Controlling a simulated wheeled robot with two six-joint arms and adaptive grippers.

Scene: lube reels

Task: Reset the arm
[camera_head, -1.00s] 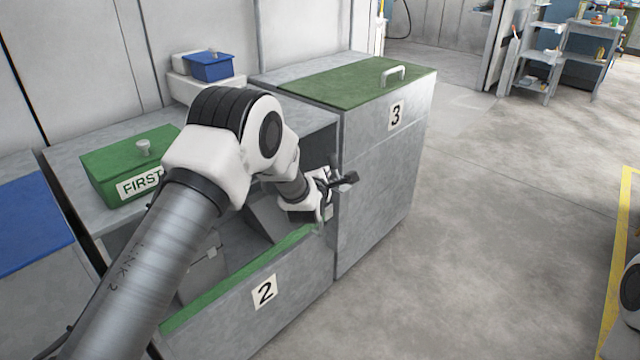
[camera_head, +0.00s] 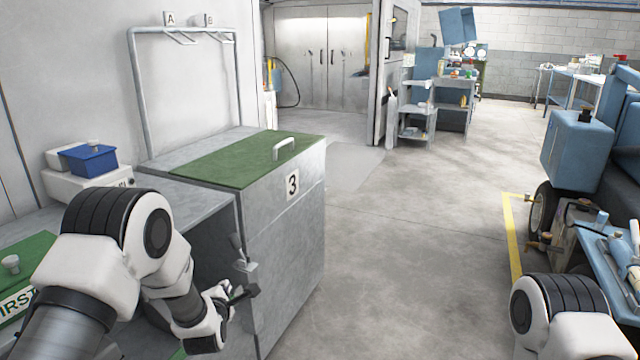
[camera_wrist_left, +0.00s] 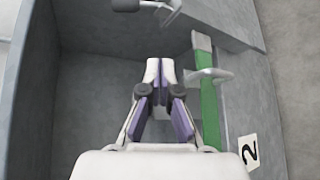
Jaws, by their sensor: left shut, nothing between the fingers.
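My left arm reaches in from the lower left in the head view. Its gripper (camera_head: 243,293) is beside the front left edge of the grey cabinet marked 3 (camera_head: 290,240); I cannot tell whether it touches. In the left wrist view the two fingers (camera_wrist_left: 160,68) are together with nothing between them, above the open grey bin marked 2 (camera_wrist_left: 249,152). A green-topped edge (camera_wrist_left: 208,105) of that bin runs just right of the fingers. My right arm (camera_head: 555,315) shows only in part at the lower right; its gripper is out of view.
Cabinet 3 has a green lid (camera_head: 225,160) with a handle. A blue machine (camera_head: 578,150) stands right. Open floor (camera_head: 410,230) lies between.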

